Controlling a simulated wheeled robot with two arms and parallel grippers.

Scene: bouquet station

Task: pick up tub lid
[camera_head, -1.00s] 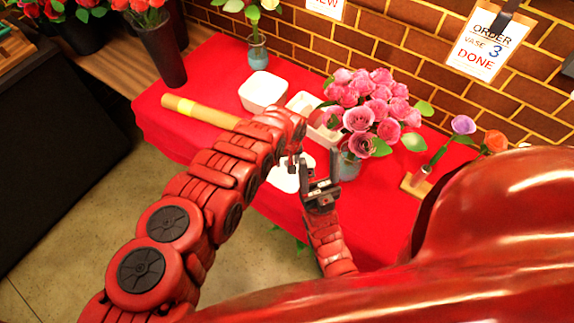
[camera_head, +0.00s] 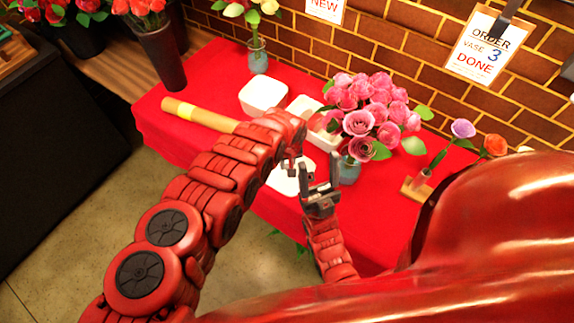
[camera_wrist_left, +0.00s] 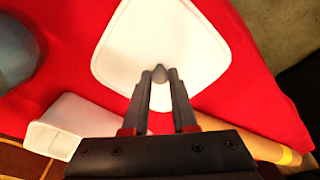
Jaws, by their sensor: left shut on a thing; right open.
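The white tub lid (camera_head: 283,181) is a flat rounded square near the front edge of the red table, partly hidden by my left arm. In the left wrist view the lid (camera_wrist_left: 128,45) lies beneath my left gripper (camera_wrist_left: 161,76), whose fingers are closed around its small grey knob. I cannot tell whether the lid is off the cloth. In the head view my left gripper (camera_head: 291,163) is over the lid. My right gripper (camera_head: 320,187) is open and empty, just right of the lid.
A white container (camera_head: 263,95) stands beside the open tub. A brown roll with a yellow band (camera_head: 200,114) lies to the left. A vase of pink flowers (camera_head: 349,170) stands close to the right gripper. The front left of the red table (camera_head: 165,136) is clear.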

